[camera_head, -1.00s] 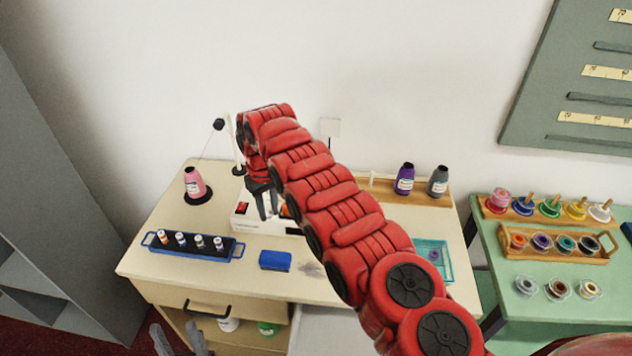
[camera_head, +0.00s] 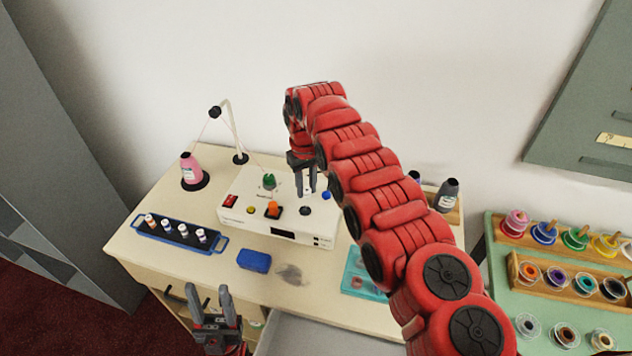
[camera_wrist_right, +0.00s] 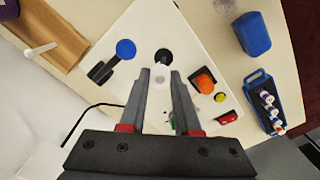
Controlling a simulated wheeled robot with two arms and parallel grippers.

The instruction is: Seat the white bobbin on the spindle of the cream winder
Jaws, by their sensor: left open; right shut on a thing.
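The cream winder (camera_head: 240,208) stands on the table with a red switch, an orange knob and buttons on top. My right gripper (camera_head: 307,192) is over its right part, pointing down. In the right wrist view it is shut on a small pale thing (camera_wrist_right: 160,77), which looks like the white bobbin, mostly hidden between the fingers. A round black part (camera_wrist_right: 163,56), perhaps the spindle's base, shows just beyond the fingertips, and in the head view (camera_head: 305,210) just below them. Contact cannot be told. My left gripper (camera_head: 209,293) is open and empty by the table's front edge.
A thread guide arm (camera_head: 228,115) and a pink cone (camera_head: 190,168) stand left of the winder. A blue rack (camera_head: 158,236) of small spools, a blue block (camera_head: 254,260) and a teal tray (camera_head: 362,275) lie in front. A green table (camera_head: 545,300) with bobbins is at right.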

